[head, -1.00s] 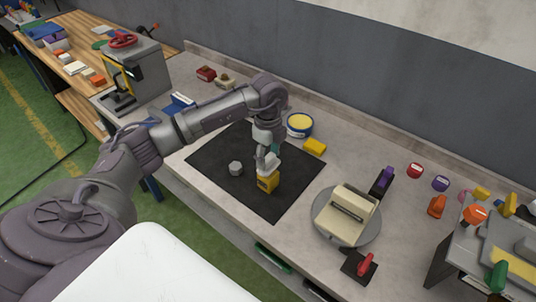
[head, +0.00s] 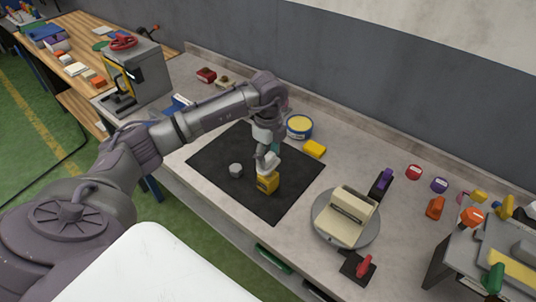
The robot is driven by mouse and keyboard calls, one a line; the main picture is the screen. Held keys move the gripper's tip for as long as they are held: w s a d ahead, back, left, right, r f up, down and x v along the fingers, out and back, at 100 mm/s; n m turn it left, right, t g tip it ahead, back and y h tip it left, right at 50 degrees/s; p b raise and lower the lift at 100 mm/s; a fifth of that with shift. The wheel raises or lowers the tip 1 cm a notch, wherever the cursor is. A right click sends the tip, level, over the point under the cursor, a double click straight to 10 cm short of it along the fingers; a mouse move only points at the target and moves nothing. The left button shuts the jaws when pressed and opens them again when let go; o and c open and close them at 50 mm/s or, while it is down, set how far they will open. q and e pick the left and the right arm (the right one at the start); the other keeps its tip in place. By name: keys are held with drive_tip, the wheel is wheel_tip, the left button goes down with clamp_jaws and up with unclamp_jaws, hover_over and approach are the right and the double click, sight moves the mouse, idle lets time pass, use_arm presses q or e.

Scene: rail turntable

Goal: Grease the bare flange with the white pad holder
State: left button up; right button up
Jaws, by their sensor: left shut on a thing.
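My left gripper (head: 266,150) reaches down over the black mat (head: 221,158). It is shut on a small pale piece, which looks like the white pad holder (head: 269,163), partly hidden by the fingers. Directly below is a yellow block (head: 267,183) with a dark mark on its front; I cannot tell whether the two touch. A tin with yellow contents (head: 299,126) stands behind the mat. A beige grooved block (head: 352,207) sits on a round grey turntable (head: 320,226) to the right. I cannot make out which part is the bare flange. My right gripper is not in view.
A small grey nut-like piece (head: 236,170) lies on the mat. Another yellow block (head: 315,149) lies by its far corner. A red-handled clamp (head: 363,266) and a purple-handled one (head: 383,182) flank the turntable. A grey machine (head: 140,75) stands at the left.

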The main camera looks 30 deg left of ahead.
sight(268, 156)
use_arm(q)
drive_tip(key=shift+r+p, duration=1.75)
drive_tip(key=shift+r, duration=1.1)
drive_tip(key=shift+f, duration=0.1)
